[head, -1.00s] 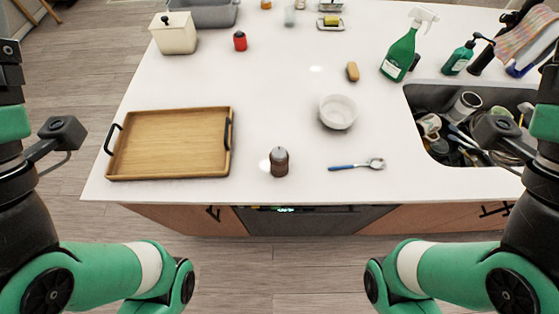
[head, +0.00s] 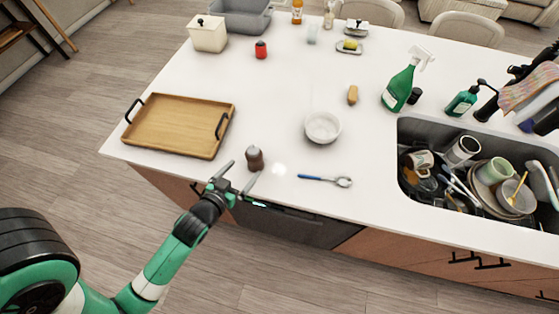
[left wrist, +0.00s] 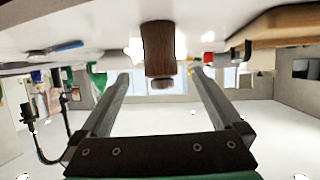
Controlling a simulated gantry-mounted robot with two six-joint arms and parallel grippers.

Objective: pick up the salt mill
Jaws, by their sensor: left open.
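The salt mill (head: 254,158), small and brown with a grey top, stands upright on the white counter near its front edge. My left gripper (head: 239,175) is open at the counter's front edge, with its two fingers reaching toward the mill. In the left wrist view the picture is upside down, and the mill (left wrist: 158,48) shows between the two open fingers (left wrist: 160,85), near their tips. I cannot tell whether either finger touches it. My right gripper is not in view.
A wooden tray (head: 180,97) with black handles lies left of the mill. A spoon (head: 325,180) and a white bowl (head: 322,128) are to its right. The sink (head: 410,135) full of dishes is farther right. The counter around the mill is clear.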

